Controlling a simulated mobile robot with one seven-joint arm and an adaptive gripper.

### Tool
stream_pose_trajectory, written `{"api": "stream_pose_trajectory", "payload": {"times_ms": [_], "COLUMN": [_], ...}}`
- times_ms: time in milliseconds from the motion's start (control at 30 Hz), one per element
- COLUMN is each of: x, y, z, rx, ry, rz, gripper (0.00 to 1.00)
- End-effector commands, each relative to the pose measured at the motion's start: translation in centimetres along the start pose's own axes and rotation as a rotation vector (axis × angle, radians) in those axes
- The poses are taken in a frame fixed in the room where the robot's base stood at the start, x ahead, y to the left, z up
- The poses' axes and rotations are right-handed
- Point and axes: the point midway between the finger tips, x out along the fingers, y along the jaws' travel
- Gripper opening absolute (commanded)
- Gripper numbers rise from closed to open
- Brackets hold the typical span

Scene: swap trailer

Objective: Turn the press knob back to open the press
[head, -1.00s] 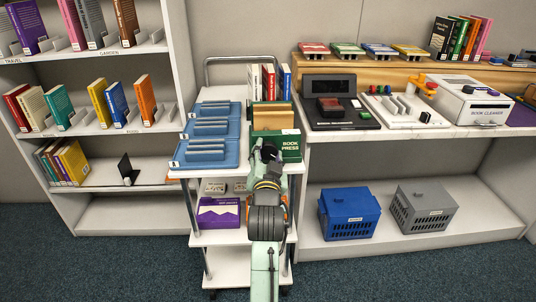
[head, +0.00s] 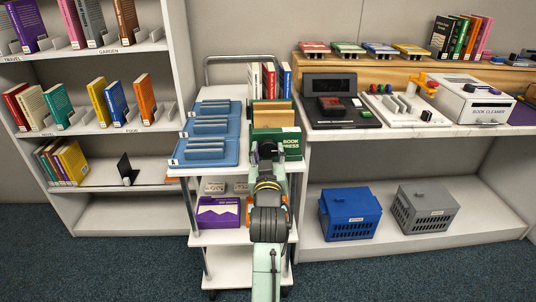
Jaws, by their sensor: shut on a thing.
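The green book press (head: 291,145) stands on the right of the cart's top shelf, with brown wooden boards (head: 272,115) in it. My gripper (head: 268,152) is at the front of the press, in front of its left part. It is shut on the press knob, which is mostly hidden behind the gripper and arm. A small black part shows at the gripper's tip, and I cannot tell whether it is knob or finger. How far the press is open cannot be told from this view.
Blue stepped trays (head: 210,150) fill the cart's left side. Upright books (head: 270,80) stand behind the press. A purple box (head: 218,212) sits on the cart's lower shelf. The counter at right holds a black device (head: 335,112) and a book cleaner (head: 475,110).

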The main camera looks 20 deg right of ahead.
Motion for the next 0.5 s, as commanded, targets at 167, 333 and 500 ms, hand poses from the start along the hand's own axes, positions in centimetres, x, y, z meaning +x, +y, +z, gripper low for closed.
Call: {"api": "stream_pose_trajectory", "payload": {"times_ms": [167,333,500], "x": [0.00,0.00,0.00], "y": [0.12,0.16,0.14], "z": [0.21,0.21,0.23], "rx": [-0.165,-0.327,-0.487], "ry": [0.011,0.023,0.035], "rz": [-0.003,-0.009,-0.015], "gripper": [0.16,0.16,0.16]}}
